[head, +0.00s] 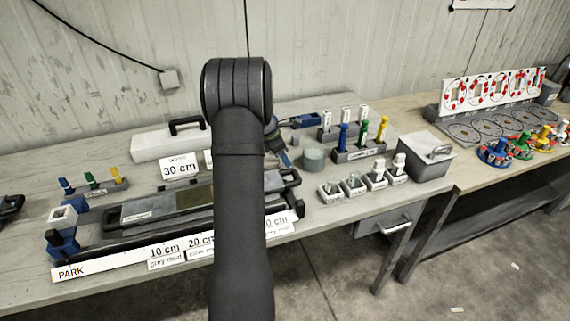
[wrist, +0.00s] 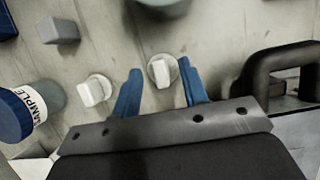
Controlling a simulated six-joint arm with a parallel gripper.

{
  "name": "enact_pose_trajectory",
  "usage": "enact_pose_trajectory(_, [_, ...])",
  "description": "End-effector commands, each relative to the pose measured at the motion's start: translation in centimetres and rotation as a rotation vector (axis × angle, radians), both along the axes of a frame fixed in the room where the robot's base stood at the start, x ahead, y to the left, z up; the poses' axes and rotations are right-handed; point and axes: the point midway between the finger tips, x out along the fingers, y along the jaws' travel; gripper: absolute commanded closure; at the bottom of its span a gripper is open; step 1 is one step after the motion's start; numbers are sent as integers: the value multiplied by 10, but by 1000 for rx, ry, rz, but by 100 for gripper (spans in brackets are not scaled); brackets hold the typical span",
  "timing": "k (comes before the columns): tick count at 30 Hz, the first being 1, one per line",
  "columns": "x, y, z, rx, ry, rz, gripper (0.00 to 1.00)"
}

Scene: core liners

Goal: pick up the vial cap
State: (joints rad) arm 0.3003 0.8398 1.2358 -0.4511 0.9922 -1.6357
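Two small white caps, each a round disc with a raised block-shaped grip, show in the wrist view. One cap (wrist: 163,70) lies between the blue fingertips of my gripper (wrist: 160,68), with a visible gap on each side. The other cap (wrist: 95,90) lies to the left, outside the left finger. I cannot tell which of them is the vial cap. My gripper is open and holds nothing; its height above the cap is hard to judge. In the head view my arm hides the caps and most of the gripper; a blue finger (head: 285,159) shows just right of the arm.
A cylinder labelled SAMPLE with a blue end (wrist: 30,108) lies left in the wrist view. A grey block (wrist: 60,30) is at upper left, and a dark handle (wrist: 280,75) stands close on the right. A grey-green round container (head: 313,157) is right of the gripper.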

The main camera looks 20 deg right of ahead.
Motion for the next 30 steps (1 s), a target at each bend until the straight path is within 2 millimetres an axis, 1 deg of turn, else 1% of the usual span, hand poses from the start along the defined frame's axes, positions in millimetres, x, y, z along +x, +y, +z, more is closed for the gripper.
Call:
enact_pose_trajectory(1, [-1, -3, -8, 1, 3, -1, 60])
enact_pose_trajectory(3, [0, -5, -13, 0, 0, 0, 60])
enact_pose_trajectory(9, [0, -6, -14, 0, -2, 1, 60])
enact_pose_trajectory(11, [0, -6, -14, 0, -1, 0, 70])
enact_pose_trajectory(12, [0, -5, -14, 0, -1, 0, 78])
enact_pose_trajectory(15, [0, -5, -14, 0, -1, 0, 96])
enact_pose_trajectory(16, [0, -5, -14, 0, -1, 0, 100])
enact_pose_trajectory(26, [0, -5, -14, 0, -1, 1, 100])
enact_pose_trajectory(30, [0, -5, -9, 0, -1, 0, 100])
